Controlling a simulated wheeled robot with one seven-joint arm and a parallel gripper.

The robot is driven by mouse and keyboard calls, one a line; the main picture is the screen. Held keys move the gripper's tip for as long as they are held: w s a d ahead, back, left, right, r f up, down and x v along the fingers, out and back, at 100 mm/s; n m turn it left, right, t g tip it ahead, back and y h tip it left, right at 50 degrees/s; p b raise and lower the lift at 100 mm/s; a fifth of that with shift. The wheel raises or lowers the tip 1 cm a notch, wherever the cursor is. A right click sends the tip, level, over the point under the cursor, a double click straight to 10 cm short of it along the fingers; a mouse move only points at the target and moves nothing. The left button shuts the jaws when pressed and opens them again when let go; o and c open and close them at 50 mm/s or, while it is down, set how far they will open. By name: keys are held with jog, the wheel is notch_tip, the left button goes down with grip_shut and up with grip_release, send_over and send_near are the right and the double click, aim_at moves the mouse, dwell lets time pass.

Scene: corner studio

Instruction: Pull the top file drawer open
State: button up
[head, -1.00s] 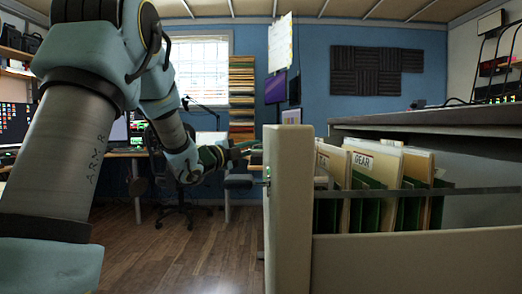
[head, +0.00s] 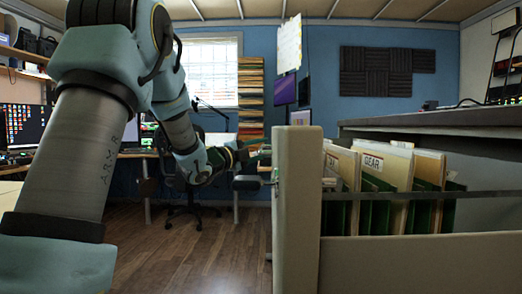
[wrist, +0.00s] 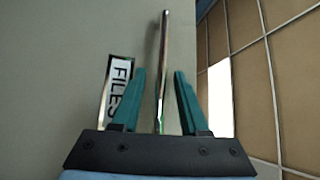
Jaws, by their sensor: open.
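The top file drawer (head: 420,270) stands pulled out at the right of the head view, with its pale front panel (head: 297,200) facing left. Hanging green folders and tan files (head: 385,165) show inside it, one labelled GEAR. In the wrist view the drawer front (wrist: 75,60) fills the left side, with a FILES label (wrist: 117,88) on it. The metal handle bar (wrist: 163,60) runs between the two teal fingers of my gripper (wrist: 160,75). The fingers are open, with a gap on each side of the bar. In the head view my gripper (head: 255,155) is small beside the drawer front.
The cabinet top (head: 430,120) is above the drawer at the right. An office chair (head: 190,190) and a desk stand behind my arm. The wood floor (head: 170,250) left of the drawer is clear.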

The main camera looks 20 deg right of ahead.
jog(key=v, duration=1)
jog(key=shift+s+a, duration=0.2)
jog(key=shift+a, duration=0.2)
jog(key=w+a+f+n+t+y, duration=0.2)
jog(key=a+f+n+t+y, duration=0.1)
jog(key=a+f+n+y, duration=1.25)
jog(key=s+a+f+n+g+y, duration=0.1)
jog(key=s+a+f+n+g, duration=0.25)
jog(key=s, duration=0.35)
jog(key=s+a+f+n+g+y, duration=0.1)
jog(key=s+a+f+n+g, duration=0.15)
jog(key=s+f+n, duration=0.35)
jog(key=s+a+f+n+g, duration=0.2)
jog(key=s+n+g, duration=0.15)
jog(key=s, duration=0.45)
notch_tip(320, 180, up, 28)
jog(key=p, duration=2.7)
jog(key=shift+f+p, duration=0.15)
jog(key=shift+p, duration=0.15)
jog(key=shift+s+a, duration=0.1)
